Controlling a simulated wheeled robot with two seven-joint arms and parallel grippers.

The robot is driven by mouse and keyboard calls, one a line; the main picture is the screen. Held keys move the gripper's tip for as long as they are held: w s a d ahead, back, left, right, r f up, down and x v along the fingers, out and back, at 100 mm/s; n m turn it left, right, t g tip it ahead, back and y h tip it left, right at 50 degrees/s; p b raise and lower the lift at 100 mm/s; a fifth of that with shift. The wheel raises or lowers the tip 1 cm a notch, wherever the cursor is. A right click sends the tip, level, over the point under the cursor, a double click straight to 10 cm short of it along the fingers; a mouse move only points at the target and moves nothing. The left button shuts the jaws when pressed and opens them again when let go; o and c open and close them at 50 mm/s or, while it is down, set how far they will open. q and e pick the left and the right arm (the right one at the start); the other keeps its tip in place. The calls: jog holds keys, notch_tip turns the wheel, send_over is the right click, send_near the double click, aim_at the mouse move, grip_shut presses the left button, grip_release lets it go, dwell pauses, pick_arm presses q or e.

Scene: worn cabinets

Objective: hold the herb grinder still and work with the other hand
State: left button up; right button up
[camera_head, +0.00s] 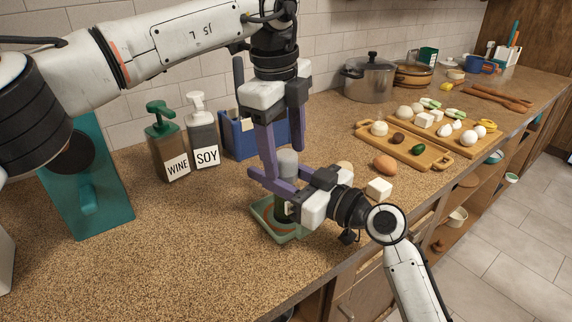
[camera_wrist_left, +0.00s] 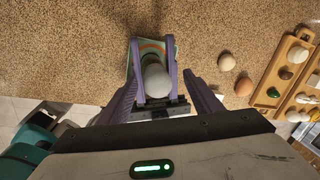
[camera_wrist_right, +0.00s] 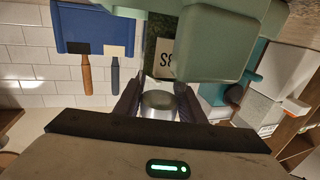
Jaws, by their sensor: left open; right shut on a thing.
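My right gripper (camera_head: 274,187) reaches in from the right and is shut on the grinder. In the left wrist view the top (camera_wrist_left: 156,82) lies between the spread fingers, with gaps.
Wine (camera_head: 168,150) and soy (camera_head: 203,140) bottles and a blue holder (camera_head: 240,137) stand behind. An egg (camera_head: 385,164) and a pale cube (camera_head: 379,189) lie close on the right. Laden boards (camera_head: 372,128) lie further right. The front-left counter is clear.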

pick_arm(q)
jog(key=n, duration=0.4)
jog(key=shift+s+n+y, duration=0.1)
jog(key=shift+n+y, duration=0.3)
jog(key=n, duration=0.3)
jog(key=shift+c, duration=0.4)
jog(key=shift+a, duration=0.1)
grip_shut()
jog(key=m, duration=0.6)
jog(key=shift+w+a+h, duration=0.15)
jog(key=shift+w+h, duration=0.1)
jog(key=shift+h, duration=0.05)
jog(key=m, duration=0.5)
jog(key=shift+m+h, duration=0.3)
